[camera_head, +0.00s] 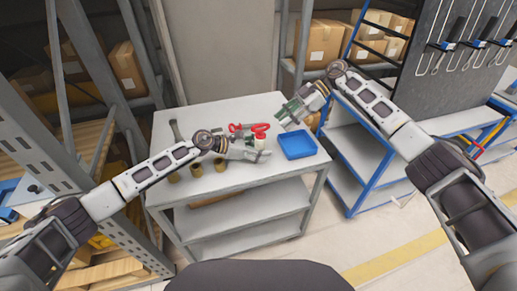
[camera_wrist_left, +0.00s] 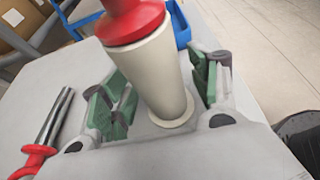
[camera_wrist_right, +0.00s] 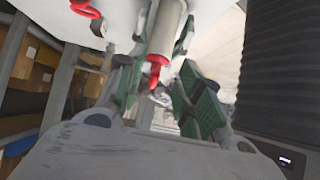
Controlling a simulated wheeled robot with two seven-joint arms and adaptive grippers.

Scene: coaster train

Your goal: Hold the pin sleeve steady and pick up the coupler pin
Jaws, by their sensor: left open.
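The pin sleeve (camera_wrist_left: 158,75), a pale tapered tube with a flange at its foot, stands upright on the grey table. A red piece (camera_wrist_left: 130,22), apparently the coupler pin's handle, sits on its top. In the head view the sleeve (camera_head: 260,144) is at my left gripper (camera_head: 258,154). That gripper is open, its green pads (camera_wrist_left: 160,95) either side of the sleeve. My right gripper (camera_head: 288,114) is open and empty, above and to the right of the sleeve. In the right wrist view, the sleeve (camera_wrist_right: 167,28) and red piece (camera_wrist_right: 156,70) show between its fingers.
A metal rod with a red handle (camera_wrist_left: 54,118) lies left of the sleeve. A blue tray (camera_head: 297,145) stands to the right on the table (camera_head: 185,193). Brass-coloured cylinders (camera_head: 196,170) stand at the front left, below my left arm. The front right tabletop is clear.

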